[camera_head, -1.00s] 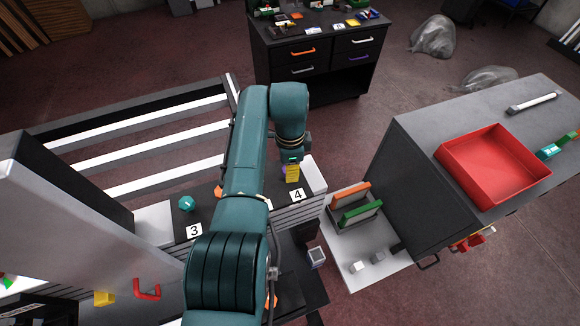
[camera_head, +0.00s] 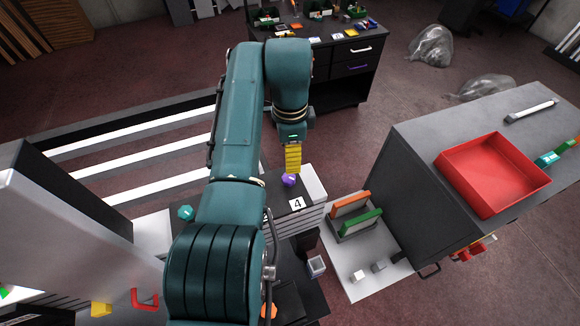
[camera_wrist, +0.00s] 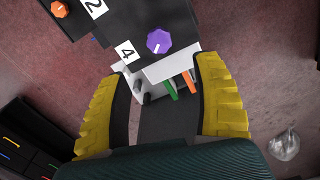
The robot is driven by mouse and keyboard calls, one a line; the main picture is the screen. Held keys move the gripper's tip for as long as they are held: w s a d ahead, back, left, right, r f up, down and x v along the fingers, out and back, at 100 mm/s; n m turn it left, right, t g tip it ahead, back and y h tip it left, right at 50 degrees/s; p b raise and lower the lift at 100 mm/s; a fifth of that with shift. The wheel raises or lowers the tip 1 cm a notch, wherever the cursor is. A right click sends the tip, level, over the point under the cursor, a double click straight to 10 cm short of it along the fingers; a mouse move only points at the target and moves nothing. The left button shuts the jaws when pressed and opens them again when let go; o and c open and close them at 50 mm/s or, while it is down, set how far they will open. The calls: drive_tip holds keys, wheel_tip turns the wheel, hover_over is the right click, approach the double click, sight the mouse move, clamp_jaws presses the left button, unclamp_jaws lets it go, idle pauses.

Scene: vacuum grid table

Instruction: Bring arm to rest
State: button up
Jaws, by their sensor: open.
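My arm reaches forward over the table in the head view. My gripper (camera_head: 292,158) has yellow fingers and hangs above the far end of the black table surface, close to a purple knob-like piece (camera_head: 289,180). In the wrist view my gripper (camera_wrist: 165,110) has its two yellow fingers spread wide apart with nothing between them. The purple piece (camera_wrist: 159,41) lies ahead of the fingertips, near the label 4 (camera_wrist: 126,52). It is apart from the fingers.
A teal piece (camera_head: 186,213) sits left of my arm. A grey cabinet (camera_head: 415,140) with a red tray (camera_head: 490,207) stands at right. A rack with orange and green plates (camera_head: 355,214) is between. A dark drawer cabinet (camera_head: 345,75) stands behind.

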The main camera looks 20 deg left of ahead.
drive_tip(key=shift+r, duration=0.95)
